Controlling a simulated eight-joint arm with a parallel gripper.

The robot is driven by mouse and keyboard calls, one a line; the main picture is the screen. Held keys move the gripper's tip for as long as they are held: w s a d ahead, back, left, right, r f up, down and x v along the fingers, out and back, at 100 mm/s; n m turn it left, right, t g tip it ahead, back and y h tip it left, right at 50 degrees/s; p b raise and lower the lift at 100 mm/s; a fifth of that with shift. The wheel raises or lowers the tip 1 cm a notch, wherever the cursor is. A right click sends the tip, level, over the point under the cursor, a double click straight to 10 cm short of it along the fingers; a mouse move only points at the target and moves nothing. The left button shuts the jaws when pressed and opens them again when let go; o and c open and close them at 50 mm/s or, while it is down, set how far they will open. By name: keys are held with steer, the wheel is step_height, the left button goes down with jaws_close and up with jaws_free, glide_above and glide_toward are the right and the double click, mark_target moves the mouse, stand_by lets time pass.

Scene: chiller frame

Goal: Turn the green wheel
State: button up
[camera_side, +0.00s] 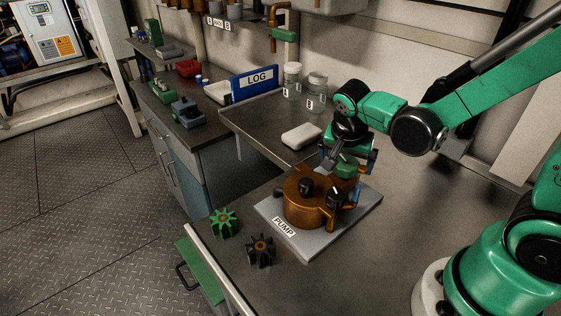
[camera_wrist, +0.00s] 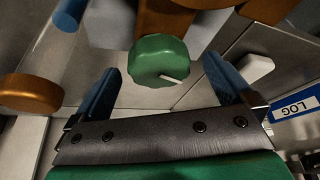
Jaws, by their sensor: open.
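The green wheel (camera_side: 347,168) is a small scalloped knob on the copper-coloured pump (camera_side: 303,207), which sits on a grey plate labelled PUMP (camera_side: 284,227). In the wrist view the green wheel (camera_wrist: 156,58) shows a pale line on its face and lies between my two blue fingers. My gripper (camera_wrist: 162,72) is open, with a gap on each side of the wheel; neither finger appears to touch it. In the side view my gripper (camera_side: 350,161) is at the wheel, pointing down, and partly hides it.
A green gear (camera_side: 223,222) and a black gear (camera_side: 261,250) lie left of the pump. Black knobs (camera_side: 306,186) stand on the pump. Behind are a white block (camera_side: 301,136), jars (camera_side: 292,79) and a blue LOG binder (camera_side: 254,82). The bench right of the plate is clear.

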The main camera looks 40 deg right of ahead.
steer(key=shift+v, duration=2.8)
steer(key=shift+s+a+r+n+t, duration=0.15)
steer(key=shift+a+n+t, duration=0.15)
steer(key=shift+n, duration=0.4)
steer(key=a+n+t+y, duration=0.1)
steer(key=n, duration=0.3)
steer(key=s+a+r+n+t+y, duration=0.1)
steer(key=n+t, duration=0.1)
steer(key=n, duration=0.1)
steer(key=a+r+n+t+y, duration=0.1)
steer(key=n+y, duration=0.1)
steer(key=n, duration=0.2)
steer(key=shift+s+a+r+n+t, duration=0.2)
steer(key=shift+a+n+t, duration=0.1)
steer(key=shift+t, duration=0.1)
steer(key=shift+d, duration=0.1)
steer(key=n+g+y, duration=0.1)
steer(key=n+g, duration=0.2)
steer(key=n, duration=0.1)
glide_above(356, 167)
step_height(356, 167, down, 2)
steer(key=shift+f, duration=0.2)
steer(key=shift+s+d+f+n+y, duration=0.1)
steer(key=shift+d+f+n+y, duration=0.15)
steer(key=shift+d+n+y, duration=0.2)
steer(key=shift+x, duration=2.75)
